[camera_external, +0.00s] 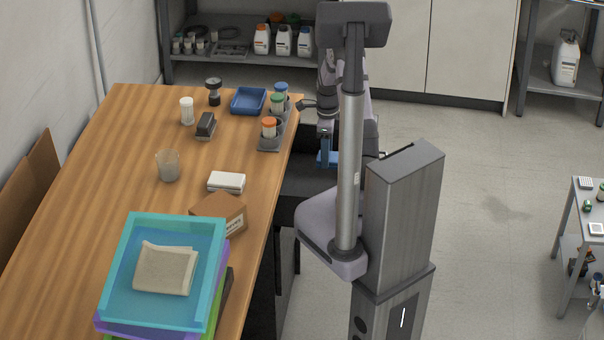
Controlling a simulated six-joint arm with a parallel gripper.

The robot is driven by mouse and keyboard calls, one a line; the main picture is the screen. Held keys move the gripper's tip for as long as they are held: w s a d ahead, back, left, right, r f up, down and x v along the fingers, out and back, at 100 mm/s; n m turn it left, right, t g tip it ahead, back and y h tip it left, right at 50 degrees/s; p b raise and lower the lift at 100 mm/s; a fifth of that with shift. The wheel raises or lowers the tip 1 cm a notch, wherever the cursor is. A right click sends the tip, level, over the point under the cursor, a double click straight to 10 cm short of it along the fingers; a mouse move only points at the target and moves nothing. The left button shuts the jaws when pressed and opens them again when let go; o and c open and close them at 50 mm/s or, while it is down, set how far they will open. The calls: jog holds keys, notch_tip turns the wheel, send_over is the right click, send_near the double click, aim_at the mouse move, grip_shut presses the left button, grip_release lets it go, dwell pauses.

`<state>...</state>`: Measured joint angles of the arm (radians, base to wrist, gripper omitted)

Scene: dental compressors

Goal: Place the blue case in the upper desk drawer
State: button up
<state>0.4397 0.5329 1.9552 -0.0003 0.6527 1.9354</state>
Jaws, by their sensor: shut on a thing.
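The blue case (329,158) is partly visible behind my arm, to the right of the wooden desk. My gripper (325,150) points down and is shut on the blue case. My arm hides much of both. The dark upper desk drawer (298,183) stands pulled out from the desk's right side. The case is over or inside the drawer's far part; I cannot tell whether it touches the drawer bottom.
The desk (120,150) carries a blue tray (248,100), a holder with colored-lid jars (269,128), a glass (167,166), a white box (226,182), a cardboard box (220,212) and stacked crates (118,258). Open floor lies right.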

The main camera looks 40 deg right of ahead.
jog(key=shift+f+p, duration=0.3)
jog(key=shift+f, duration=4.75)
jog(key=shift+f, duration=0.1)
jog(key=o, duration=1.1)
notch_tip(320, 180, up, 12)
jog(key=shift+r+b, duration=0.15)
jog(key=shift+b, duration=0.25)
jog(key=s+a+r+n, duration=0.1)
jog(key=s+a+n, duration=0.3)
jog(key=n, duration=0.5)
jog(key=s+a+r+n, duration=0.2)
jog(key=s+a+n, duration=0.3)
jog(key=a+n, duration=0.2)
jog(key=s+a+r+n, duration=0.2)
jog(key=s+a+n, duration=0.2)
jog(key=n, duration=0.7)
jog(key=shift+s+a+r, duration=0.1)
jog(key=shift+s+a, duration=0.1)
jog(key=shift+a, duration=0.25)
jog(key=shift+s+a+r, duration=0.1)
jog(key=shift+s+a, duration=0.05)
jog(key=shift+a, duration=0.25)
